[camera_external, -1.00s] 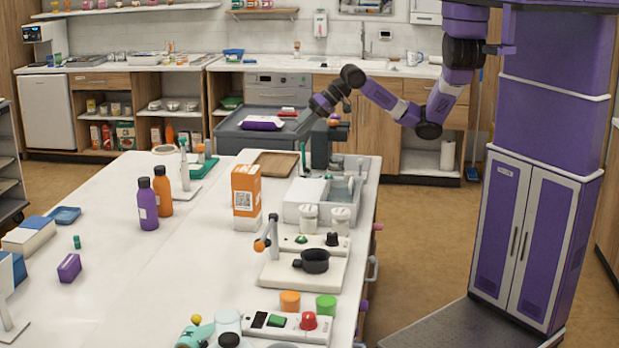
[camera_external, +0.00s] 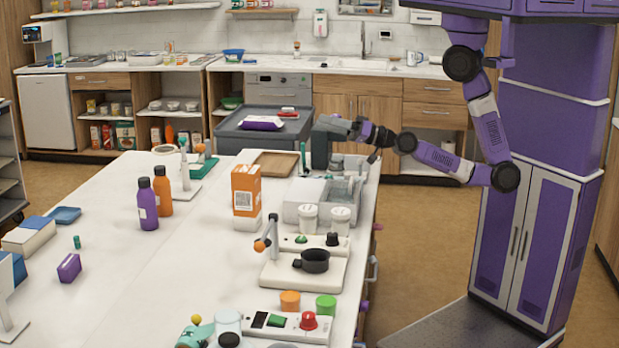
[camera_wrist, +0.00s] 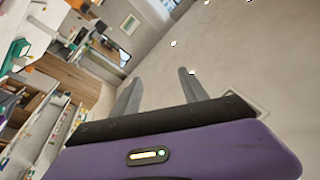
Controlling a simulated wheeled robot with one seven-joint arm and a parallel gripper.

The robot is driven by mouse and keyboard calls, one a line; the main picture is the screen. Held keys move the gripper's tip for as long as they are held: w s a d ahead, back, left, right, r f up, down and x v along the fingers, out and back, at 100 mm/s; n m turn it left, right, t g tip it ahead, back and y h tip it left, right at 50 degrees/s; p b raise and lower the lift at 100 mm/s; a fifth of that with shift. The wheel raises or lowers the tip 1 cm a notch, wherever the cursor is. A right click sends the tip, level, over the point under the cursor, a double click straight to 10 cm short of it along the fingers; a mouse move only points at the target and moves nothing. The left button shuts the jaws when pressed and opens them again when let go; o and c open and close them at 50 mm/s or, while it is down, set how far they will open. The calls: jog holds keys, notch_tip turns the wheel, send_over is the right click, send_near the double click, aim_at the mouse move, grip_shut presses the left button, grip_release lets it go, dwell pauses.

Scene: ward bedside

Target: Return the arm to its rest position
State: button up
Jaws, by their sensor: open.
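My arm shows at the right in the external view. It hangs from my column to a low elbow and then reaches left. My gripper (camera_external: 362,132) is at its left end, beside or behind the dark grey stand (camera_external: 320,150) at the table's far right corner. Whether they touch I cannot tell. In the wrist view my gripper (camera_wrist: 160,76) has its two grey fingers apart, with nothing between them. That view is tilted and looks across the room to a pale wall.
The white table (camera_external: 110,255) lies left of my arm. A grey cart (camera_external: 240,140) stands behind.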

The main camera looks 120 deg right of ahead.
jog(key=s+a+f+n+g+y+b, duration=0.2)
jog(key=s+a+f+n+y, duration=1)
jog(key=s+a+f, duration=0.6)
jog(key=s+a+n+b, duration=0.1)
jog(key=s, duration=0.3)
jog(key=shift+a+f+n+y, duration=0.3)
jog(key=shift+a+f, duration=0.05)
jog(key=shift+a, duration=0.05)
